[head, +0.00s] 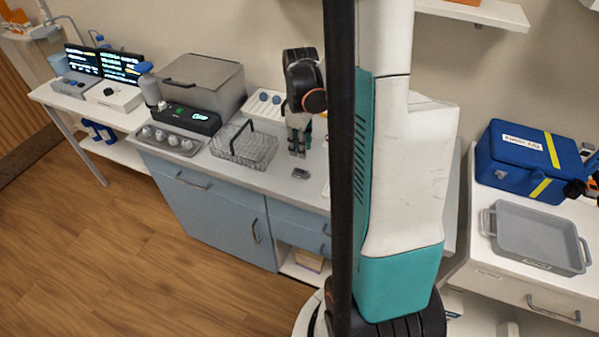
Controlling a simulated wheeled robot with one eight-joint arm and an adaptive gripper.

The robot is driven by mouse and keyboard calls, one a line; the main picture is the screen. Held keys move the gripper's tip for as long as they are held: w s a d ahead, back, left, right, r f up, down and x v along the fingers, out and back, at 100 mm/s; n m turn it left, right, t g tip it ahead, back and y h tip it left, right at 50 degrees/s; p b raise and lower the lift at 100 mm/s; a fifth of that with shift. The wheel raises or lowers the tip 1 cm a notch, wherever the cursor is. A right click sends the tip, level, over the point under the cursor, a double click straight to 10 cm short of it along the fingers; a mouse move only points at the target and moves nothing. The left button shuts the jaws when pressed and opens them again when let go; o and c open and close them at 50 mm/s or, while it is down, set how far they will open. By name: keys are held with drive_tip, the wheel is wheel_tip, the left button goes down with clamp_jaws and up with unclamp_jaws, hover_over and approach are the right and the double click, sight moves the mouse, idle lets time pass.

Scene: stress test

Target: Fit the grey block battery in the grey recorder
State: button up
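A small grey object (300,173) lies on the white counter top near its front edge. It is too small to tell whether it is the grey recorder or the block battery. My gripper (297,150) points down above the counter, just behind the small grey object and apart from it in the picture. Its fingers are too small to show whether they are open or shut, or whether they hold anything. No other thing can be made out clearly as the battery or the recorder. My column and arm hide part of the counter to the right.
A wire basket (244,147), a black device with a lit display (188,118), a tray with round items (163,140) and a large grey box (203,82) crowd the counter's left. A blue case (522,160) and grey tray (536,238) stand on the right bench.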

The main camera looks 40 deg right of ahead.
wheel_tip(320, 180, down, 9)
drive_tip(key=b, duration=0.6)
drive_tip(key=shift+r, duration=0.1)
clamp_jaws()
wheel_tip(320, 180, up, 6)
drive_tip(key=p, duration=0.4)
drive_tip(key=shift+r, duration=0.2)
drive_tip(key=shift+f, duration=0.15)
